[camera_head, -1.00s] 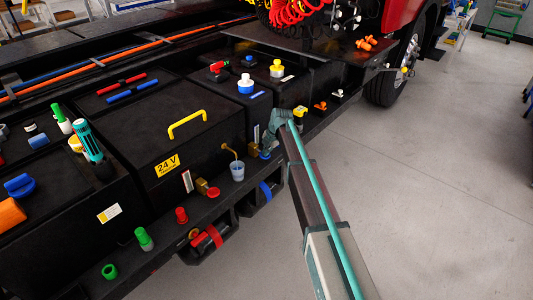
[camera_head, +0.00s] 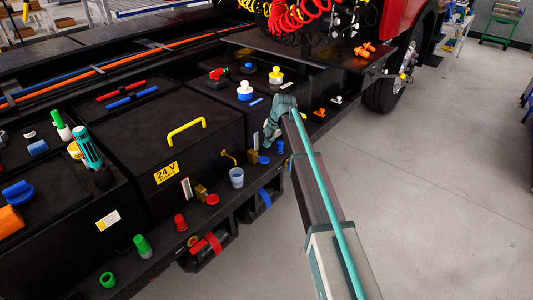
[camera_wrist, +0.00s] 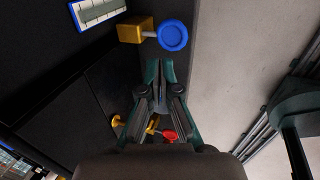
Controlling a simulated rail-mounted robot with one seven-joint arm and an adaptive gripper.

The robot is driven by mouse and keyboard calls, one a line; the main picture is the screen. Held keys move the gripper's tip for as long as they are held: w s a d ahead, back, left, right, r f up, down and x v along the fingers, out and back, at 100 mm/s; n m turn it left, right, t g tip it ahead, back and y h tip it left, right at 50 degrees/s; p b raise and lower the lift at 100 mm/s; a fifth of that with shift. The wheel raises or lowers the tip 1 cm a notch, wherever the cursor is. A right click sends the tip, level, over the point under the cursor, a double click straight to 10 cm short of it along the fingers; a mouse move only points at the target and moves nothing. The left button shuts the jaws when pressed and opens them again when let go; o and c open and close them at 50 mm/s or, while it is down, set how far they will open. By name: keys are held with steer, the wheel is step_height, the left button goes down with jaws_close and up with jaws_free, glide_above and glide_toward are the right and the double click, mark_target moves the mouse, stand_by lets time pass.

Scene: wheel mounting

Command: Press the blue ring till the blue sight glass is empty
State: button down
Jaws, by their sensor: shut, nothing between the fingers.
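The blue ring (camera_wrist: 173,35) is a round blue button on a brass block (camera_wrist: 135,30) in the wrist view. It also shows in the head view (camera_head: 264,160), low on the black side wall. In the head view my gripper (camera_head: 270,134) hangs just above the ring.
A second sight glass (camera_head: 186,188) with a brass block and red ring (camera_head: 212,199) is to the left. A translucent cup (camera_head: 236,178) stands on the ledge between them. Blue, red and green caps line the ledge. Open floor lies to the right.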

steer(key=shift+w+a+b+v, duration=0.1)
steer(key=shift+a+v, duration=0.05)
steer(key=shift+v, duration=0.65)
steer(key=shift+w+a+b+v, duration=0.1)
steer(key=shift+v, duration=0.7)
steer(key=shift+w+a+b+v, duration=0.1)
steer(key=shift+a+v, duration=0.05)
steer(key=shift+v, duration=0.65)
steer(key=shift+r, duration=0.2)
